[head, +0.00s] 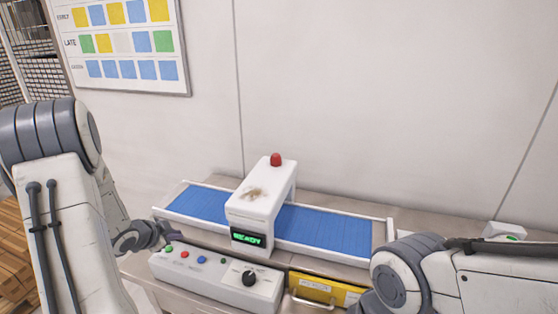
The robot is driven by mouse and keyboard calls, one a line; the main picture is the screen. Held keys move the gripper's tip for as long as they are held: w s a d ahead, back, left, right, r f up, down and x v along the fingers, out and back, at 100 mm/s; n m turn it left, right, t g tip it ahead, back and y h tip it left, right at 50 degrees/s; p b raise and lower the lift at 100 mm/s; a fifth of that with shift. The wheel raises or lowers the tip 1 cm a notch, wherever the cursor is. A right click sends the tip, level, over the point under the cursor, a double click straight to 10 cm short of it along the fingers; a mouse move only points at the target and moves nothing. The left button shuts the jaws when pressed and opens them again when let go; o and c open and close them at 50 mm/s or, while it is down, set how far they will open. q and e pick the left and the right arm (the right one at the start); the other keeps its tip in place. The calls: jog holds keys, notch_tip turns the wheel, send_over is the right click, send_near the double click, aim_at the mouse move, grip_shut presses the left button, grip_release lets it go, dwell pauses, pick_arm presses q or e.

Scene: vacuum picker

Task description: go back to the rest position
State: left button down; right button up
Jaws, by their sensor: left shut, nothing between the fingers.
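My left arm comes in from the left, and its dark gripper (170,233) is shut and empty. It sits at the left end of the white control box (215,282), close to the buttons; I cannot tell whether it touches the box. My right arm (440,274) reaches in from the right edge, bent over the right front of the table. Its gripper fingers do not show.
A blue conveyor belt (325,228) runs through a white housing (262,205) with a red lamp (276,160) and a green "READY" display (246,238). A yellow drawer (318,288) is below. A wall board (125,40) hangs behind; wooden pallets (15,255) stand left.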

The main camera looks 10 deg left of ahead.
pick_arm(q)
jog(key=s+d+r+n+g+b, duration=0.1)
jog(key=s+d+r+n+g, duration=0.15)
jog(key=s+d, duration=0.6)
jog(key=s+d+r+n+g+h, duration=0.1)
jog(key=s+d+r+g, duration=0.15)
jog(key=d, duration=1.15)
jog(key=s+d+r+n+g+b, duration=0.1)
jog(key=s+d+n+g, duration=0.15)
jog(key=s+d, duration=0.65)
jog(key=s+d+r+m+g, duration=0.1)
jog(key=s+d+r+m, duration=0.1)
jog(key=s+d+m, duration=0.2)
jog(key=s+d, duration=0.2)
jog(key=shift+s+d+g+b, duration=0.3)
jog(key=shift+s+g, duration=0.05)
